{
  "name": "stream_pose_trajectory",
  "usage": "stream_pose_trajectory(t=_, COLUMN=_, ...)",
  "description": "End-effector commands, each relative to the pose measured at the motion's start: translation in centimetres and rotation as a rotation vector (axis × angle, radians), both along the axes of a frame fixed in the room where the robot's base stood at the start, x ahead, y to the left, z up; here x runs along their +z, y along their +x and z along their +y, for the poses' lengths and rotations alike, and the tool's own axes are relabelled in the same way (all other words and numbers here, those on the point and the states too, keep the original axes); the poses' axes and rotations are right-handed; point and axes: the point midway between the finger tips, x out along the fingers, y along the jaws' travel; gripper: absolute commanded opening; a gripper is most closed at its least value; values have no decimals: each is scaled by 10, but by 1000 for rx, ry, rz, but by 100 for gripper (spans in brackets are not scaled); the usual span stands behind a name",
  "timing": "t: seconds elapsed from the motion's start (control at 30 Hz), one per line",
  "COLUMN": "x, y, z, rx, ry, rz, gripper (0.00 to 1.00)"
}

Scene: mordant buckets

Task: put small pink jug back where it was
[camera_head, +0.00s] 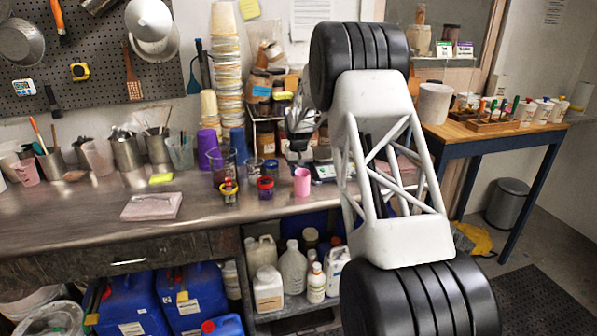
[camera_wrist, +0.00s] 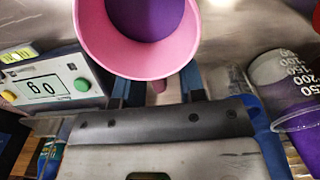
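The small pink jug (camera_head: 302,181) appears to stand on the metal bench, close to the front of my gripper (camera_head: 300,140). In the wrist view I look into the jug (camera_wrist: 93,38) from above, and its inside looks purple. A short pink piece, perhaps its handle, points toward my palm. My two blue fingers (camera_wrist: 156,90) are apart and reach toward the jug on either side of that piece. The rim hides the fingertips, so contact cannot be told.
A scale (camera_wrist: 48,90) reading about 60 is beside the jug. A graduated clear cup with purple contents (camera_wrist: 285,95) is on its other side. Small dark-red (camera_head: 265,188) and yellow (camera_head: 229,190) pots stand left of the jug. Bare bench (camera_head: 80,205) lies farther left.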

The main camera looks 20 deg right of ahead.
Motion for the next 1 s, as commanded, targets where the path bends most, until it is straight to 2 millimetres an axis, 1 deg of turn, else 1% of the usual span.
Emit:
stream_pose_trajectory(t=0.17, x=4, y=0, z=0, rx=0, ry=0, rz=0, gripper=37)
stream_pose_trajectory(t=0.37, x=21, y=0, z=0, rx=0, ry=0, rz=-2, gripper=37)
stream_pose_trajectory(t=0.57, x=50, y=0, z=0, rx=0, ry=0, rz=-2, gripper=37)
stream_pose_trajectory(t=0.8, x=89, y=0, z=0, rx=0, ry=0, rz=-2, gripper=37)
stream_pose_trajectory(t=1.0, x=112, y=0, z=0, rx=0, ry=0, rz=-2, gripper=37)
